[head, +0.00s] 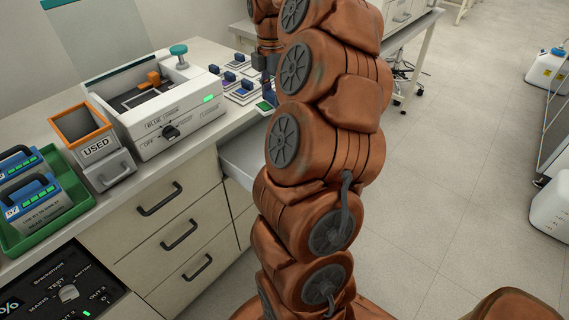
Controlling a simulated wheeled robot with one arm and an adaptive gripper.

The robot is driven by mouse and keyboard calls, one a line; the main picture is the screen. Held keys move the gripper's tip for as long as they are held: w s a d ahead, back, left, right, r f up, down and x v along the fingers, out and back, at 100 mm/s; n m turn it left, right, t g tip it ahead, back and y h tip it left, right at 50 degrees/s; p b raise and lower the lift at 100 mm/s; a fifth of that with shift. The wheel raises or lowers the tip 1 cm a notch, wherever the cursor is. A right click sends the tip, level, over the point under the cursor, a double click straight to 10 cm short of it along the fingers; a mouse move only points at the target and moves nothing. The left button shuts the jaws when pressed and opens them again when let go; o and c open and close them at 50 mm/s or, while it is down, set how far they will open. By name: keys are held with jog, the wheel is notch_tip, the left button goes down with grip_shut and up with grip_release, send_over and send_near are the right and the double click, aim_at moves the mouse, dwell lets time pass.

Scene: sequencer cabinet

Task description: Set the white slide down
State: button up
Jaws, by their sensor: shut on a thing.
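My gripper (266,72) is at the far end of the counter, partly behind my own arm. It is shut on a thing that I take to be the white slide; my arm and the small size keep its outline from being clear. Just below and left of the gripper, several small pale slides with dark blue grips (243,88) lie on the counter. One with a green patch (266,105) is near the counter's front edge, close under the gripper. I cannot tell whether the held slide touches the counter.
A white cabinet unit (160,118) with a green light and a black knob stands left of the slides. A bin marked USED (92,140) and a green tray (40,230) with blue packs are further left. A drawer (238,160) below stands open.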

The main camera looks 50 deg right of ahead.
jog(key=shift+w+a+f+n+b, duration=0.15)
jog(key=shift+w+f+n+b, duration=0.3)
jog(key=shift+f+b, duration=4.1)
jog(key=shift+w+a+f+n+b, duration=0.15)
jog(key=shift+w+f+n+b, duration=0.2)
jog(key=shift+f+b, duration=4.25)
jog(key=shift+w+a+f+n+b, duration=0.15)
jog(key=shift+w+f+n+b, duration=0.3)
jog(key=shift+f+b, duration=4.1)
notch_tip(320, 180, down, 3)
jog(key=p, duration=0.3)
jog(key=shift+s, duration=0.1)
jog(key=o, duration=1.1)
jog(key=shift+o, duration=0.2)
notch_tip(320, 180, up, 12)
jog(key=p, duration=0.3)
